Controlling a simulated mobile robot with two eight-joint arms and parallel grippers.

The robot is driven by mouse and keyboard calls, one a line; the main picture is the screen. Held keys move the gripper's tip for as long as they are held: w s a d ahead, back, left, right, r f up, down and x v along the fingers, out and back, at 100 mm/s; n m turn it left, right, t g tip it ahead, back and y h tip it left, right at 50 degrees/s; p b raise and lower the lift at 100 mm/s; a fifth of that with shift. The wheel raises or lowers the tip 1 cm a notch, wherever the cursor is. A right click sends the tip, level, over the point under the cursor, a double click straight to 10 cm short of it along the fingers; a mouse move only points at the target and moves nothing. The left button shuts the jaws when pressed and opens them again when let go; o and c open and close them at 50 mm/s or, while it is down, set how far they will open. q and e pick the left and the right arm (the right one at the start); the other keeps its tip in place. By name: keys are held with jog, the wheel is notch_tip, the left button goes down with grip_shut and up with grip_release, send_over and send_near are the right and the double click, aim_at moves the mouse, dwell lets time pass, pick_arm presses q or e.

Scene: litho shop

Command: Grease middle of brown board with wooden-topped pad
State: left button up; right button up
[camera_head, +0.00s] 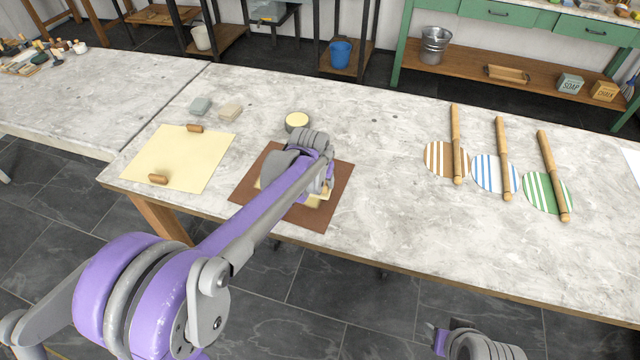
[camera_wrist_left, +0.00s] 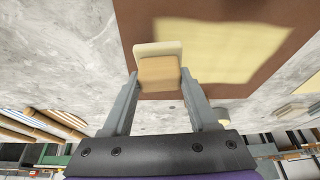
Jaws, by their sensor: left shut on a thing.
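The brown board (camera_head: 338,190) lies flat near the table's front edge, partly hidden by my left arm. A pale yellow patch (camera_wrist_left: 222,50) covers much of its middle; the board's brown border shows in the wrist view (camera_wrist_left: 272,60). My left gripper (camera_wrist_left: 160,76) is shut on the wooden-topped pad (camera_wrist_left: 158,72), whose cream underside points away from the jaws. The pad is over the board, near the patch's edge; I cannot tell whether it touches. In the head view the arm hides the left fingers. My right arm's end shows only partly at the bottom right.
A round tin of pale yellow stuff (camera_head: 297,121) stands behind the board. Three striped discs with wooden rods (camera_head: 503,160) lie right. The table between is clear.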

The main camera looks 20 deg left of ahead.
pick_arm(q)
jog(key=shift+a+r, duration=0.15)
jog(key=shift+r, duration=0.45)
notch_tip(320, 180, up, 2)
jog(key=shift+w+r+p, duration=0.1)
jog(key=shift+r+p, duration=0.05)
jog(key=shift+p, duration=0.85)
jog(key=shift+r+p, duration=0.6)
jog(key=shift+r, duration=0.4)
